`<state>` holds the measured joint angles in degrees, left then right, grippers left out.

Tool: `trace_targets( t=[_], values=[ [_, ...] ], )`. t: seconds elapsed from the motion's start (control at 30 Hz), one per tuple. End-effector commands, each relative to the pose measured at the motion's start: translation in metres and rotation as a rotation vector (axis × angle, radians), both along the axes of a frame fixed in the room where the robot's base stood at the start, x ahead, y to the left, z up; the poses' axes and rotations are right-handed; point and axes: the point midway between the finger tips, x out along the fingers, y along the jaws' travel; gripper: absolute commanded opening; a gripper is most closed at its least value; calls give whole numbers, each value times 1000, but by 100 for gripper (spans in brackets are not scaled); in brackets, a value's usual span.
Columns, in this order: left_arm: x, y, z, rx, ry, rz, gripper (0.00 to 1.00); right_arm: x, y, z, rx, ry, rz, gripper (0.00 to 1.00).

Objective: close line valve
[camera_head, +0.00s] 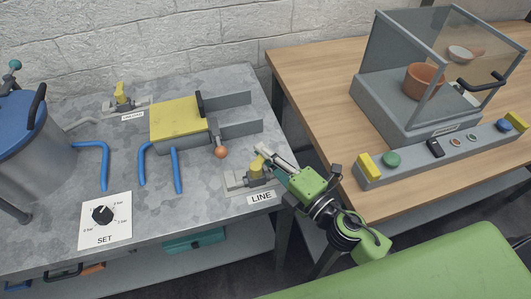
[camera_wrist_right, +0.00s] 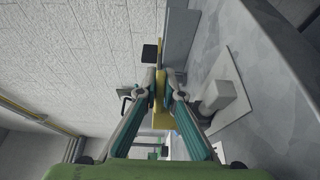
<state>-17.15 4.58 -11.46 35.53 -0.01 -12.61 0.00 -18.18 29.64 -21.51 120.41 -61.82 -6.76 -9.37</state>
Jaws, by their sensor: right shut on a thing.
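The line valve (camera_head: 246,178) is a small grey fitting with a yellow handle (camera_head: 256,165). It stands at the right front of the grey metal table, behind the LINE label (camera_head: 261,197). My right gripper (camera_head: 263,153) reaches in from the right and is shut on the yellow handle. In the right wrist view, the fingertips (camera_wrist_right: 160,98) press on both sides of the yellow handle (camera_wrist_right: 161,119). The grey valve body (camera_wrist_right: 217,96) shows to the right there. The fingers partly hide the handle. My left gripper is not in view.
A second valve with a yellow handle (camera_head: 121,93) stands at the back. A yellow-topped device (camera_head: 180,123) with an orange knob (camera_head: 221,152), a blue-lidded vessel (camera_head: 40,150) and a SET dial (camera_head: 103,214) share the metal table (camera_head: 215,190). A wooden table (camera_head: 315,95) holds a glass-sided case (camera_head: 400,110).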

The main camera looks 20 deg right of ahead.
Motion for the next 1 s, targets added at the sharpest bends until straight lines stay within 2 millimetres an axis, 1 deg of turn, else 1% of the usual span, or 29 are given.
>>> trace_targets(
  t=[0.17, 0.2, 0.27, 0.6, 0.73, 0.87, 1.0],
  values=[
    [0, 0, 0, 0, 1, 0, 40, 1, -1, 2, 0, -4, -4, 0],
    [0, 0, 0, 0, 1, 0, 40, 1, -1, 2, 0, -4, -4, 10],
    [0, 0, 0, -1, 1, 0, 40, 1, -1, 2, 0, -4, -4, 25],
    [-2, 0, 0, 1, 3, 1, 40, 0, -1, 1, 0, -1, -3, 25],
    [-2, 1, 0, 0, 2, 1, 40, -5, -3, 0, 2, 0, -3, 25],
    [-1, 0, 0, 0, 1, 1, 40, -17, -8, 0, 5, 2, -5, 25],
    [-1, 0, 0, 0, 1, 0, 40, -36, -17, -1, 5, 3, -6, 25]
  ],
)
